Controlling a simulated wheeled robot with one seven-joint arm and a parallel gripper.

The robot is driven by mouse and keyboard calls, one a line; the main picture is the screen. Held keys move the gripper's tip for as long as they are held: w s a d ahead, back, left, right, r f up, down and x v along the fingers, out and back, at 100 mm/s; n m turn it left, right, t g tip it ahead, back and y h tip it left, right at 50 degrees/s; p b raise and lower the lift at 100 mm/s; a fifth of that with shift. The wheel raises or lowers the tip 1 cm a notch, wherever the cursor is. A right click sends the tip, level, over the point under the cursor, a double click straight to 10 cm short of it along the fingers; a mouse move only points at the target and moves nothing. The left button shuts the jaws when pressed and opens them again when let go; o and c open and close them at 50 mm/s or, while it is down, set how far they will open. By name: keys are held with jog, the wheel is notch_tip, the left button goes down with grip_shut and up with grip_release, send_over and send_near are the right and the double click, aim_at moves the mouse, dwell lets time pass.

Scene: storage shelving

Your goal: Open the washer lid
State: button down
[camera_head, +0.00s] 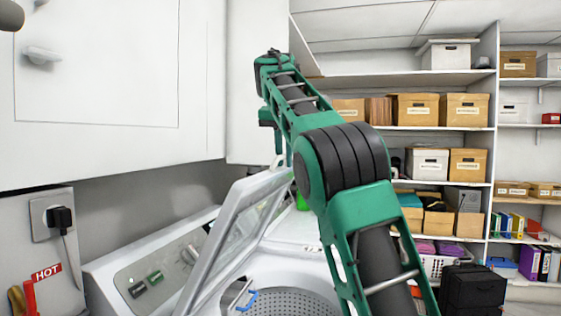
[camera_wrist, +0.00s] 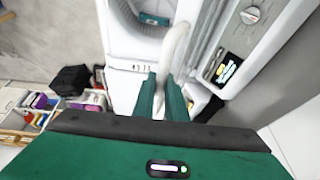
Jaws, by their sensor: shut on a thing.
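The washer's lid (camera_head: 236,226), a see-through panel in a pale frame, stands tilted up in the head view. The open tub (camera_head: 288,301), with a perforated drum, shows below it. In the wrist view my gripper (camera_wrist: 165,92) has its two green fingers shut on a pale curved handle (camera_wrist: 174,48), apparently the lid's. In the head view my arm reaches over from the right, and its end comes down near the lid's upper corner; the fingers there are too small to make out clearly.
The washer's control panel (camera_head: 150,276) is behind the lid at left. A white wall cabinet (camera_head: 98,65) hangs above it. Shelves of boxes (camera_head: 414,107) stand at the back right, with a black case (camera_head: 472,290) on the floor before them.

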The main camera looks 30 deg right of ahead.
jog(key=c, duration=1.8)
grip_release()
jog(key=shift+d+r, duration=0.1)
jog(key=shift+d, duration=0.15)
jog(key=shift+r, duration=0.1)
jog(key=shift+v, duration=0.85)
jog(key=shift+s+a+r, duration=0.15)
jog(key=shift+s+r, duration=0.05)
jog(key=shift+r, duration=0.35)
jog(key=s+a, duration=0.6)
jog(key=s, duration=0.3)
jog(key=shift+s+a, duration=0.25)
jog(key=shift+a, duration=0.1)
